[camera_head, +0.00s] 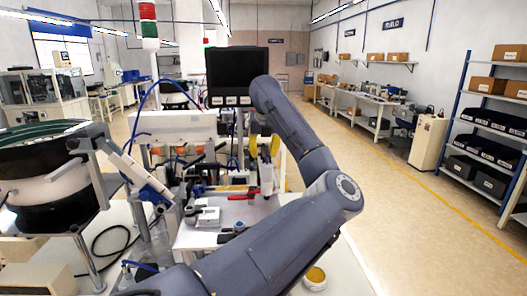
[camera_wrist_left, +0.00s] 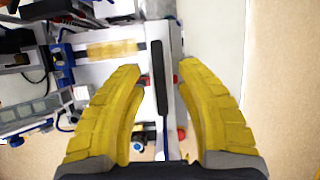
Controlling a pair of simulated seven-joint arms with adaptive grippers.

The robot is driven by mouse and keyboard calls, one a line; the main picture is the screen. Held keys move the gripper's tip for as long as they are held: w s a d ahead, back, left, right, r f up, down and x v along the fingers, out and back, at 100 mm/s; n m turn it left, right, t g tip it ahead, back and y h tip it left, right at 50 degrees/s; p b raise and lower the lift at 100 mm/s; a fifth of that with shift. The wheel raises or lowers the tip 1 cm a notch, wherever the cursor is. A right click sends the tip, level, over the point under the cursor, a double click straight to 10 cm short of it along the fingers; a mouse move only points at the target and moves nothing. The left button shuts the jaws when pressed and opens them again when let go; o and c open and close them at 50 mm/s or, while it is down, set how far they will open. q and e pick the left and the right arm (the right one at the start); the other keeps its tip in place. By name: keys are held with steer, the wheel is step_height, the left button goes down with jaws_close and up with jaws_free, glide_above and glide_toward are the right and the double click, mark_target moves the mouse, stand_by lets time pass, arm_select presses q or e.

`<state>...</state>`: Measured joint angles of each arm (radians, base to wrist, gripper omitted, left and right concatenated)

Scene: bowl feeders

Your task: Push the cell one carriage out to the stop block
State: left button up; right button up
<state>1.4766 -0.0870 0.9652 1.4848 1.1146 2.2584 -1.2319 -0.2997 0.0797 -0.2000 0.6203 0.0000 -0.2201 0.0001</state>
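My left gripper (camera_head: 264,147) is beyond the worktable fixtures in the head view, its yellow fingers pointing down. In the left wrist view the left gripper (camera_wrist_left: 160,75) is open, with a wide gap and nothing held between the fingers. A white plate with a long black bar (camera_wrist_left: 158,78) shows beyond that gap. I cannot tell for sure which part is the cell one carriage or the stop block. A small pale block assembly (camera_head: 207,216) stands on the near fixture in the head view. My right gripper is not in view.
A red-handled part (camera_head: 240,194) lies on the fixture. A bowl feeder (camera_head: 48,175) stands at the left. A dark monitor (camera_head: 237,70) stands behind the fixtures. A round yellow-topped part (camera_head: 316,276) is on the white table at the front. Blue-ended hardware (camera_wrist_left: 62,62) shows at left in the wrist view.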

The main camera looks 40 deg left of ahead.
arm_select(q)
jaws_close()
stand_by(0.3)
